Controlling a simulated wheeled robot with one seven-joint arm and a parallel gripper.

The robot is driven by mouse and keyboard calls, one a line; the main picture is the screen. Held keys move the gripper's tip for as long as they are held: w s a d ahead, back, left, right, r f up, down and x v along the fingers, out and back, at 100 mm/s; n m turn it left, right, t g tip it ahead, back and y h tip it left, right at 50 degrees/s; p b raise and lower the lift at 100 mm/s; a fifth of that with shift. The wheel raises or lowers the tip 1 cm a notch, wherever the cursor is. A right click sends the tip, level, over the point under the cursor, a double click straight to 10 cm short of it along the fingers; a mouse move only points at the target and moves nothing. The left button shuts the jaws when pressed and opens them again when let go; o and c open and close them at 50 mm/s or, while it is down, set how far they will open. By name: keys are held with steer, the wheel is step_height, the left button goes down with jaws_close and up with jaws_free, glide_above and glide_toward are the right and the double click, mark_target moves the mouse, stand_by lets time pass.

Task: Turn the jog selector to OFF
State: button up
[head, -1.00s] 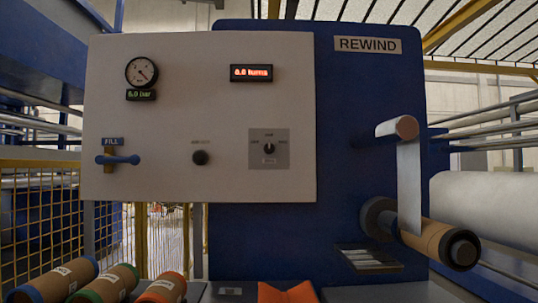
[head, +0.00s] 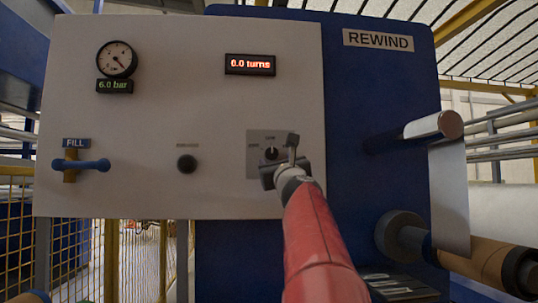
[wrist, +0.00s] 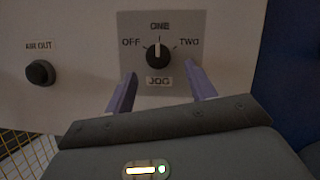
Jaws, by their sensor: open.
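The jog selector (wrist: 158,55) is a black round knob on a grey square plate (wrist: 185,85) marked OFF at left, ONE at top and TWO at right. Its white pointer line points up toward ONE. The plate also shows in the head view (head: 254,140), partly hidden behind my gripper. My gripper (wrist: 161,73) is open and empty, with its two fingers reaching toward the plate on either side below the knob. In the head view my gripper (head: 281,158) is in front of the plate's lower right part. I cannot tell whether the fingers touch the panel.
A black AIR OUT knob (wrist: 40,73) is left of the plate. The white panel (head: 130,190) also carries a blue FILL lever (head: 85,165), a gauge (head: 117,59) and a turns display (head: 250,64). A roller (head: 433,126) sticks out at right.

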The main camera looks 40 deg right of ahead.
mark_target(276, 155)
steer(key=p+x, duration=0.1)
steer(key=x, duration=0.3)
steer(key=shift+w+p, duration=0.1)
steer(key=shift+p, duration=0.25)
steer(key=c, duration=1)
steer(key=shift+o, duration=0.2)
steer(key=shift+n, duration=0.6)
steer(key=n+y, duration=0.1)
steer(key=n, duration=0.1)
steer(key=n+y, duration=0.2)
steer(key=n, duration=0.1)
steer(key=n+y, duration=0.1)
steer(key=n, duration=0.1)
steer(key=shift+d+r+n, duration=0.2)
steer(key=shift+d+n, duration=0.1)
steer(key=shift+n, duration=0.1)
steer(key=n+y, duration=0.1)
steer(key=n, duration=0.2)
steer(key=n+g+y, duration=0.1)
steer(key=n, duration=0.2)
steer(key=shift+s+d+r, duration=0.1)
steer(key=shift+s+r, duration=0.1)
steer(key=shift+n, duration=0.3)
